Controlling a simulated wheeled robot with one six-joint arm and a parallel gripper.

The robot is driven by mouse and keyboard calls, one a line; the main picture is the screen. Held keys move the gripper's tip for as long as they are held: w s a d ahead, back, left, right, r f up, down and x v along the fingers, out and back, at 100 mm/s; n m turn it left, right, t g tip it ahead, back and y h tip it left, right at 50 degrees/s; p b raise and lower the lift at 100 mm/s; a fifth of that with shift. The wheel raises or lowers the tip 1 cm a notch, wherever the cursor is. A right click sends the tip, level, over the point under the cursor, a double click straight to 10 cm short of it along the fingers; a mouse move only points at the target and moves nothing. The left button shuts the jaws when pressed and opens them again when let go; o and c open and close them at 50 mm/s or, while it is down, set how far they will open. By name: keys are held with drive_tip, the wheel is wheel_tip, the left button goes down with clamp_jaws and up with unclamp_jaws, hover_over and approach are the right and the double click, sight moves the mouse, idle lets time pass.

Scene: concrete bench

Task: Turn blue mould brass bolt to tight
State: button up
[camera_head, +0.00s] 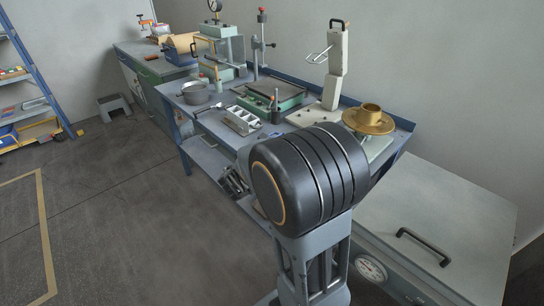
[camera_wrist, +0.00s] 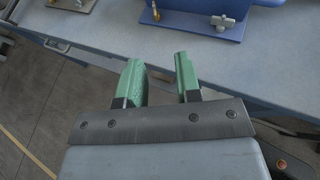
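In the wrist view, my gripper (camera_wrist: 159,78) has two green fingers apart with nothing between them. It is over the front part of the grey-blue bench top (camera_wrist: 240,75). Beyond the fingertips, at the top of the picture, a blue mould (camera_wrist: 205,5) is only partly in frame. My gripper touches none of these. I cannot make out the blue mould in the head view.
In the head view, the bench (camera_head: 215,125) carries a grey pot (camera_head: 196,93), a green-framed press (camera_head: 222,52), a metal tray (camera_head: 242,120) and a brass flanged piece (camera_head: 369,119). A grey cabinet (camera_head: 440,215) with a black handle stands at the right.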

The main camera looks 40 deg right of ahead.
drive_tip(key=shift+n, duration=0.4)
drive_tip(key=x, duration=0.9)
drive_tip(key=b+x, duration=0.1)
drive_tip(key=x, duration=0.4)
drive_tip(key=shift+w+a, duration=0.2)
drive_tip(key=shift+w, duration=0.2)
drive_tip(key=shift+c, duration=0.3)
clamp_jaws()
